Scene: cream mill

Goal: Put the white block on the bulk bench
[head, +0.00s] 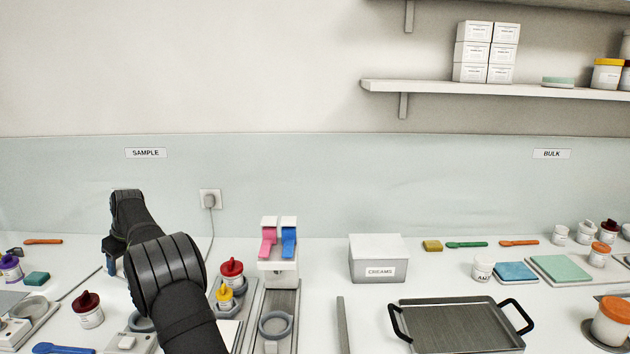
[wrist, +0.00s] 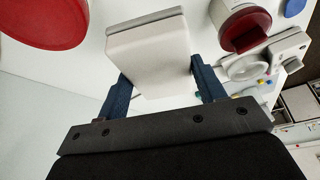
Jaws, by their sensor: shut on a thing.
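In the wrist view my gripper (wrist: 160,76) has its two dark blue fingers on either side of a white block (wrist: 150,48) with a grey strip along its far edge, and is shut on it. In the head view my arm covers most of the gripper, only a bit of blue finger (head: 112,268) shows at the left, and I cannot make out the block. The bulk bench (head: 560,290) is the white worktop on the right, under the BULK sign (head: 552,154).
A SAMPLE sign (head: 146,153) hangs above the left side, where red-lidded jars (head: 87,309) stand near my arm. A dispenser (head: 279,250), a CREAMS box (head: 378,258) and a metal tray (head: 455,325) lie between there and the right. Pads and jars crowd parts of the right side.

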